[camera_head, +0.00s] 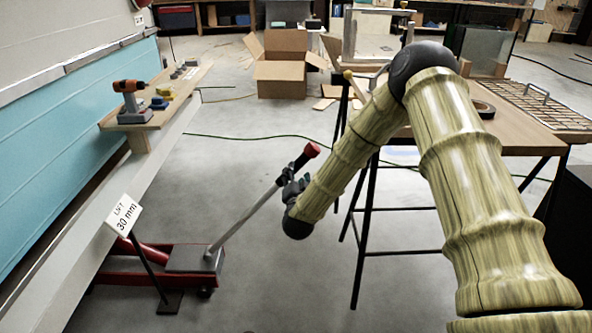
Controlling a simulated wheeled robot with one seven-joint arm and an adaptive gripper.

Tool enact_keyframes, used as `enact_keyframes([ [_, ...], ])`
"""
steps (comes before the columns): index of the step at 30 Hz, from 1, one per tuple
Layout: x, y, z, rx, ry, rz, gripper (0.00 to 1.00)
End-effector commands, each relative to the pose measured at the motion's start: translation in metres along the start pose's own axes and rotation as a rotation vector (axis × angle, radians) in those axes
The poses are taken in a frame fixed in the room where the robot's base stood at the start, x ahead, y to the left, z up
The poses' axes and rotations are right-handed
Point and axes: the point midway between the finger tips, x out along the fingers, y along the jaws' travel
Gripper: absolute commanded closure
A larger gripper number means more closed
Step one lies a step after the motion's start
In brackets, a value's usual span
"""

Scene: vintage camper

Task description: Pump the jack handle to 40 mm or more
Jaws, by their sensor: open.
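The red floor jack (200,259) stands on the floor at the lower left, its front end under the camper's lower edge. Its grey handle (243,218) slants up to the right and ends in a red grip (311,150). My gripper (287,182) is open at the handle's upper part, just below the grip. The handle appears to run between or against the fingers; the small view does not show whether they touch it.
The camper side (75,150) fills the left, with a wooden shelf (172,112) holding a drill (132,103) and small tools. A workbench (515,122) on black trestles stands at right, close to my arm. Floor between is clear except a cable. A cardboard box (281,78) sits behind.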

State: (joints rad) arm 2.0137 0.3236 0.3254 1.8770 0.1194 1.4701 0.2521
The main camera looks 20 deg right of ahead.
Motion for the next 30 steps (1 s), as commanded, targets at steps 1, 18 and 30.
enact_keyframes([
  [1,0.009,0.001,0.001,0.000,0.002,0.000,0.49],
  [18,0.055,0.000,0.001,0.000,-0.001,0.000,0.49],
  [30,0.055,0.000,0.001,0.000,-0.001,0.000,0.87],
])
